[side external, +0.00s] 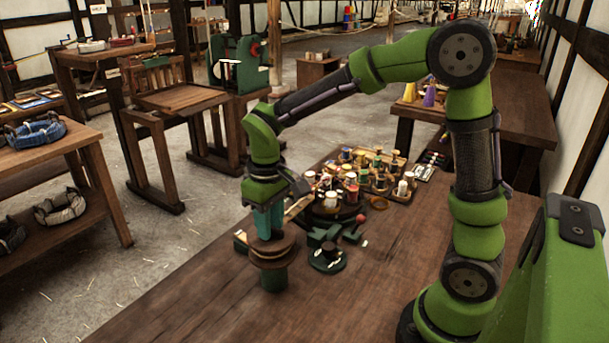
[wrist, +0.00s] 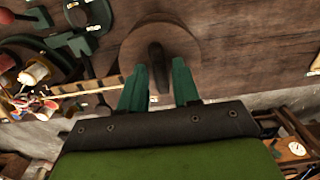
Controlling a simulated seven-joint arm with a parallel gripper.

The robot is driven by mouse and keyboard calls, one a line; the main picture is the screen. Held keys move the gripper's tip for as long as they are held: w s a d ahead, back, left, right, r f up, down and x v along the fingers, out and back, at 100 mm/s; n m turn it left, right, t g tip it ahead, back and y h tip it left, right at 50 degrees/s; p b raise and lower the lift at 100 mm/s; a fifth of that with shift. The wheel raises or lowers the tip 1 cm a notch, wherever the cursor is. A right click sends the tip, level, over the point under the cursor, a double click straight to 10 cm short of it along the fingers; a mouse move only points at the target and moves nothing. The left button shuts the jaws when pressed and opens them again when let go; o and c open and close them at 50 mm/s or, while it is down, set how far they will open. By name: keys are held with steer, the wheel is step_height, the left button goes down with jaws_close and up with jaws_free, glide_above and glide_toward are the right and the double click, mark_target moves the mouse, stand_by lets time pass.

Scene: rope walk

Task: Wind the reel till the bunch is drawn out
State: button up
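The reel (side external: 272,250) is a brown round disc on a green post, standing on the near part of the wooden table. In the wrist view its disc (wrist: 188,38) is at the top middle, with a dark upright peg (wrist: 156,55) near its centre. My gripper (side external: 268,235) points down over the reel. In the wrist view its two green fingers (wrist: 159,66) stand on either side of the peg, close to it. Whether they press on it I cannot tell. In the side view the fingers hide the peg. I cannot clearly pick out the bunch.
A tray (side external: 408,194) crowded with spools stands behind the reel. Close to the reel are a round dark green piece (side external: 328,262) and a red-knobbed lever (side external: 360,218). The table (side external: 210,310) is clear in front and at left. A floor gap separates other benches.

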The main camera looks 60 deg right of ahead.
jaws_close()
steer(key=shift+n, duration=0.4)
steer(key=n, duration=0.4)
steer(key=shift+n, duration=0.4)
steer(key=n, duration=0.4)
steer(key=shift+r+n, duration=0.1)
steer(key=shift+n, duration=0.2)
steer(key=shift+o, duration=1.3)
jaws_free()
